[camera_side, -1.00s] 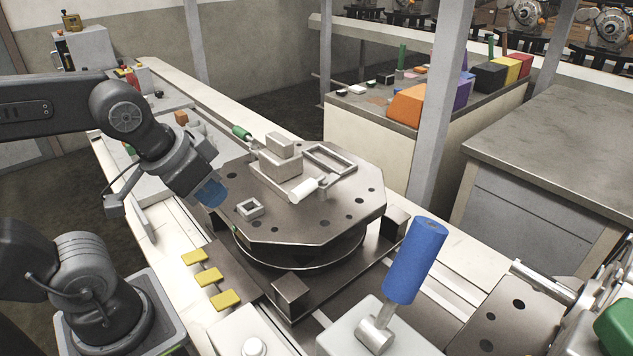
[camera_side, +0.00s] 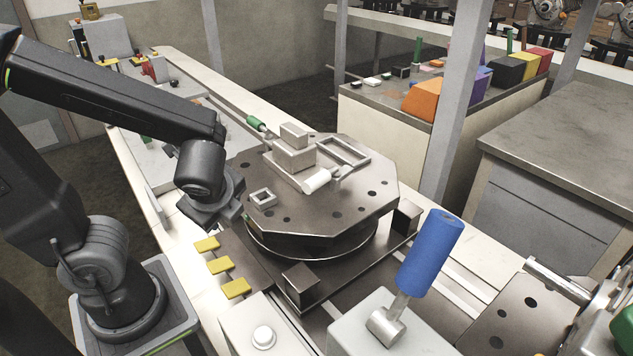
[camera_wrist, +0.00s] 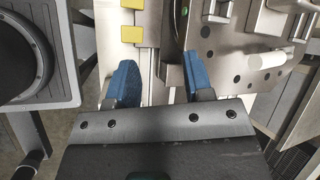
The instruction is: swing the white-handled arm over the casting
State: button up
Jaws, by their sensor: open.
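The white handle (camera_side: 317,180) of the arm lies at the near side of the stepped grey block, which I take to be the casting (camera_side: 291,158), on the octagonal plate (camera_side: 325,217). In the wrist view the white handle (camera_wrist: 266,60) shows at the right, beyond my right finger. My gripper (camera_wrist: 160,80) is open and empty, its two blue fingers spread. In the side view my gripper (camera_side: 216,203) is at the plate's left edge, pointing down, apart from the white handle. Its fingertips are hidden there.
A green-handled piece (camera_side: 257,121) sits behind the block. A small square frame (camera_side: 263,198) and a rectangular frame (camera_side: 343,151) lie on the plate. Yellow pads (camera_side: 221,264) lie left of the turntable. A tall blue-handled lever (camera_side: 431,251) stands in front.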

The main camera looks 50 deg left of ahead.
jog(key=shift+o, duration=0.8)
jog(key=w+m+y, duration=0.1)
jog(key=m, duration=0.2)
jog(key=w+a+f+m+t+y, duration=0.1)
jog(key=m, duration=0.2)
jog(key=m+t+y, duration=0.1)
jog(key=m, duration=0.2)
jog(key=shift+w+a+f+m, duration=0.15)
jog(key=shift+w+f+m, duration=0.1)
jog(key=shift+w+m, duration=0.15)
jog(key=m+t+h, duration=0.2)
jog(key=m+t, duration=0.7)
jog(key=m, duration=0.9)
send_near(310, 188)
jog(key=x, duration=1.3)
jog(key=shift+c, duration=0.2)
grip_shut()
